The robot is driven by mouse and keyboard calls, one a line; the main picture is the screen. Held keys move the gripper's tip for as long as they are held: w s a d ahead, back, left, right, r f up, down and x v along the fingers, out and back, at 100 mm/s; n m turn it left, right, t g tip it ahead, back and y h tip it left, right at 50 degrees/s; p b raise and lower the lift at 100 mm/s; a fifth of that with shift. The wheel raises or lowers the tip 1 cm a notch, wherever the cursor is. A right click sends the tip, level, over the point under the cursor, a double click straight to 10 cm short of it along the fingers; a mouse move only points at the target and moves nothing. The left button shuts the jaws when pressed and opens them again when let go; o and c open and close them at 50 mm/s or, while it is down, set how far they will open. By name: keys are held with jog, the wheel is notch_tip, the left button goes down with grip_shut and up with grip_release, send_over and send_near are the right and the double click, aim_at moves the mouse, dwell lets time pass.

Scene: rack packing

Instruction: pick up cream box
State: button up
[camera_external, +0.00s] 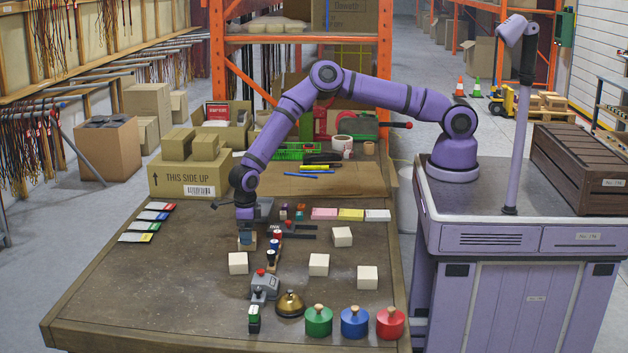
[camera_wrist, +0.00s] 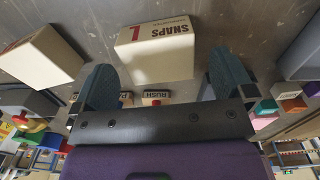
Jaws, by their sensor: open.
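Several cream boxes stand on the table; one (camera_external: 238,263) is just in front of my gripper (camera_external: 246,236) in the external view. The others are to its right, at the back (camera_external: 342,236), the middle (camera_external: 319,264) and the front (camera_external: 367,278). In the wrist view a cream box (camera_wrist: 155,50) with red "SNAPS" lettering lies beyond and between the open fingers of my gripper (camera_wrist: 162,65), not gripped. A second cream box (camera_wrist: 38,58) is to the left there. Which external-view box is the "SNAPS" one, I cannot tell for certain.
A row of stampers (camera_external: 274,248), a grey device (camera_external: 265,287) and a brass bell (camera_external: 290,304) stand close by to the right. Green (camera_external: 319,322), blue (camera_external: 355,323) and red (camera_external: 390,323) knobbed pots line the front edge. The table's left front is clear.

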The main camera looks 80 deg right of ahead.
notch_tip(320, 180, down, 3)
jog(key=shift+a, duration=0.1)
jog(key=c, duration=1)
jog(key=shift+o, duration=0.2)
jog(key=shift+r, duration=0.1)
